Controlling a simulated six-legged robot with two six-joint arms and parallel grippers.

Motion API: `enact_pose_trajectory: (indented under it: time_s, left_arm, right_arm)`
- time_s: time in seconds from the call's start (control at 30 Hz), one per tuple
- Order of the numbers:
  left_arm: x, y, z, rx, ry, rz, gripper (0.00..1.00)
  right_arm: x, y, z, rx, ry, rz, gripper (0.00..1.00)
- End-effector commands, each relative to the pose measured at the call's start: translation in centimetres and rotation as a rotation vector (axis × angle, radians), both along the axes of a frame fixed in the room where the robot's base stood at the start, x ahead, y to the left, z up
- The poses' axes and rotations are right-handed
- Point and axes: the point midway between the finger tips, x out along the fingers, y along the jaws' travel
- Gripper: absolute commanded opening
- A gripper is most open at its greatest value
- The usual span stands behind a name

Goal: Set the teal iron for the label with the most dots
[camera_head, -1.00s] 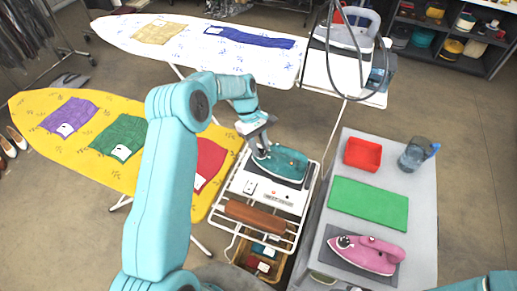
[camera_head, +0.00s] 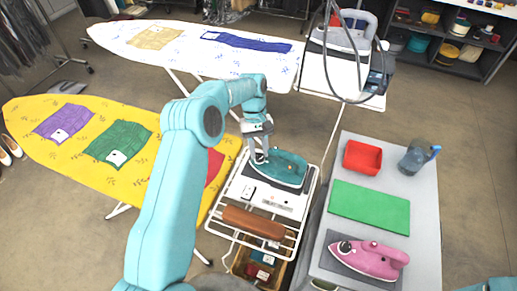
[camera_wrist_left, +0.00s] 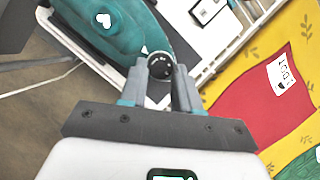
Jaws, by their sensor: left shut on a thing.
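The teal iron (camera_head: 286,169) rests on the white stand at the end of the yellow ironing board. In the left wrist view its teal body (camera_wrist_left: 112,32) carries a dark round dial (camera_wrist_left: 160,67) with pale marks. My left gripper (camera_head: 260,157) reaches down at the iron's rear end, and its fingers (camera_wrist_left: 160,88) are shut on the dial. A red cloth (camera_wrist_left: 262,108) with a white label (camera_wrist_left: 283,75) lies beside it; the label's marks are too small to read surely. Purple cloth (camera_head: 65,119) and green cloth (camera_head: 118,143) also carry white labels. My right gripper is out of view.
A grey table (camera_head: 420,225) to the right holds a pink iron (camera_head: 372,259), a green mat (camera_head: 368,206), a red tray (camera_head: 363,157) and a jug (camera_head: 414,160). A white patterned board (camera_head: 185,50) stands behind. A brown roll (camera_head: 253,222) lies before the teal iron.

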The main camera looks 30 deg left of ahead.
Motion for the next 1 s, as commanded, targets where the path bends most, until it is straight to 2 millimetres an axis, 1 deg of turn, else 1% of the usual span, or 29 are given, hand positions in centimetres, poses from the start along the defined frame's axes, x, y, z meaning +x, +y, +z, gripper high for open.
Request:
enact_pose_trajectory:
  time_s: [0.27, 0.3, 0.33, 0.37, 0.63, 0.73, 0.87, 0.97, 1.0]
  left_arm:
    - [0.0, 0.0, 0.1, 0.0, -0.001, 0.0, 0.01]
    - [0.0, 0.0, 0.1, 0.0, -0.001, 0.0, 0.45]
    - [0.0, 0.0, 0.0, 0.0, -0.001, 0.0, 0.55]
    - [0.0, 0.0, 0.0, 0.0, -0.001, 0.0, 0.58]
    - [0.0, 0.0, 0.1, 0.0, -0.001, 0.001, 0.58]
    - [0.3, 0.2, 0.6, 0.002, -0.004, 0.002, 0.58]
    - [0.9, 0.8, 2.5, 0.002, -0.005, 0.001, 0.58]
    - [1.5, 1.4, 4.7, 0.002, -0.007, 0.002, 0.58]
    - [1.7, 1.6, 5.5, 0.002, -0.006, 0.001, 0.58]
  right_arm:
    - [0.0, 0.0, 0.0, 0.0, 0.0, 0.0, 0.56]
    - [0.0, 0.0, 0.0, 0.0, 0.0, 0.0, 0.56]
    - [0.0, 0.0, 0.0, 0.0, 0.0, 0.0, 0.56]
    - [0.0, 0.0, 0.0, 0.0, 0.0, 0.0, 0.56]
    - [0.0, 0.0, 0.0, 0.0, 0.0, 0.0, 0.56]
    - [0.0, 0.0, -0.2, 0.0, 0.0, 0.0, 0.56]
    - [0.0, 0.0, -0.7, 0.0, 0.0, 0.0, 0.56]
    - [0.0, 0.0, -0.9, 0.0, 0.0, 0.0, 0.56]
    - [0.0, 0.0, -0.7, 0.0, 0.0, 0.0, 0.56]
